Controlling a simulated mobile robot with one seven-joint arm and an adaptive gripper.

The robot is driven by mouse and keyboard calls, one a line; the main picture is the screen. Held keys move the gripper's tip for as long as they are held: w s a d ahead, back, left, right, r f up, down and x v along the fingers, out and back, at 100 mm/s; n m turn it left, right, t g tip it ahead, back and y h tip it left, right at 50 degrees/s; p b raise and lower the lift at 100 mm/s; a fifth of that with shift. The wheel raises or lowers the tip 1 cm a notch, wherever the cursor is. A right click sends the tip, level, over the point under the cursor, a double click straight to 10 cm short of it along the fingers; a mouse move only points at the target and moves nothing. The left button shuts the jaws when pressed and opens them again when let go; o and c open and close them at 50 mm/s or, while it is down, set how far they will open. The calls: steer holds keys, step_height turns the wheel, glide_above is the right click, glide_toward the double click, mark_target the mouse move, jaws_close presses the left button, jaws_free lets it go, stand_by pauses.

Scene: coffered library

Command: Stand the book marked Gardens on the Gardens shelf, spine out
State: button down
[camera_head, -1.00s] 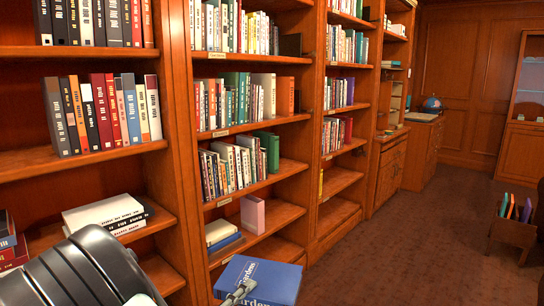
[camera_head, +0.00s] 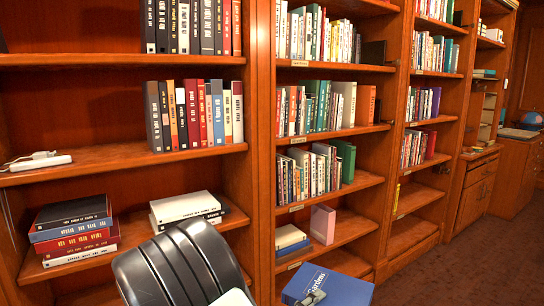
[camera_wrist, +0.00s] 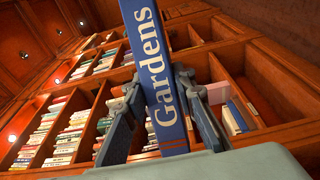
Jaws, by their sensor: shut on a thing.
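The blue book marked Gardens (camera_head: 343,291) is at the bottom of the head view, in front of the second bookcase bay. My gripper (camera_head: 312,298) is shut on it. The bay has several shelves with small label plates (camera_head: 296,208), too small to read, so I cannot tell which is the Gardens shelf. The book is apart from the shelves.
The low shelf (camera_head: 352,232) holds a pink block-like object (camera_head: 322,224) and flat-lying books (camera_head: 290,238), with bare board to the right. The shelf above holds upright books (camera_head: 310,170). Wooden uprights (camera_head: 262,150) divide the bays. Stacked books (camera_head: 72,232) lie at left.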

step_height(320, 180, up, 26)
steer(key=n+t+y+p, duration=0.4)
steer(key=y+p, duration=0.1)
steer(key=p, duration=2.6)
steer(key=shift+p, duration=0.4)
steer(key=shift+d, duration=0.1)
